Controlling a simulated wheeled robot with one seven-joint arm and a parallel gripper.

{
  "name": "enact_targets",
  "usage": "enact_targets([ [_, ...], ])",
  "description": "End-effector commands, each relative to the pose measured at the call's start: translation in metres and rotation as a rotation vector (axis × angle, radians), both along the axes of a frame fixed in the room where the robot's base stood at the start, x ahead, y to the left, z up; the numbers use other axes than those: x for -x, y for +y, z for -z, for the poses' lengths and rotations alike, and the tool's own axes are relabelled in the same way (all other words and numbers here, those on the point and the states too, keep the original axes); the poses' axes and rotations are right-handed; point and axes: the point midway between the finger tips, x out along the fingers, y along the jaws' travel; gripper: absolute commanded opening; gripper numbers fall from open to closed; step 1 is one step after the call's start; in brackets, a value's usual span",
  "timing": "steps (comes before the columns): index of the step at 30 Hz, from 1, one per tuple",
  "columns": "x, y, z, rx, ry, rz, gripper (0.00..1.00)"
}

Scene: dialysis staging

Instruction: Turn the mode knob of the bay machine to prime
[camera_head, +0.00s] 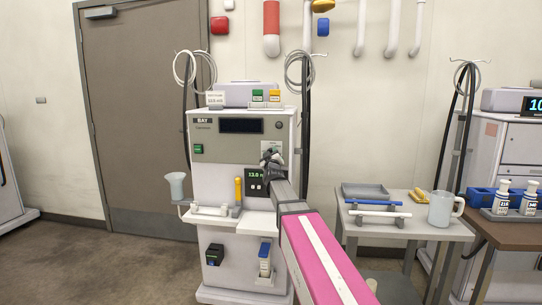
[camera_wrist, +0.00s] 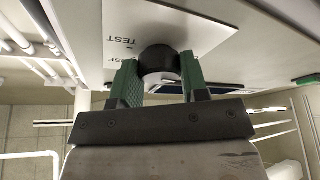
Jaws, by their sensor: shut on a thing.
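The bay machine (camera_head: 210,180) stands against the wall, with a "BAY" label and a dark display at the top of its front. My gripper (camera_head: 271,160) is at the right side of its front panel in the head view, and the arm hides part of the panel there. In the wrist view, my gripper (camera_wrist: 165,78) has its two green fingers shut on the dark round mode knob (camera_wrist: 166,62), one on each side. The knob sits on a white label plate (camera_wrist: 140,28). The word "TEST" and part of another word ending in "SE" show; the knob's pointer is hidden.
A side table (camera_head: 392,228) with a grey tray (camera_head: 365,190), a blue-handled item and a mug (camera_head: 440,208) stands right of the machine. A yellow-handled part (camera_head: 238,190) and a small ledge jut from the machine's front. Open floor lies at the lower left.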

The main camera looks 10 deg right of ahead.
Motion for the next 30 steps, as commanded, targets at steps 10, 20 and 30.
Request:
enact_targets([
  [10,-0.0007,0.0022,0.0010,-0.311,-0.099,-0.001,0.17],
  [20,-0.0012,0.0034,0.0009,-0.609,-0.197,-0.001,0.17],
  [30,-0.0014,0.0040,0.0005,-0.916,-0.297,-0.001,0.17],
])
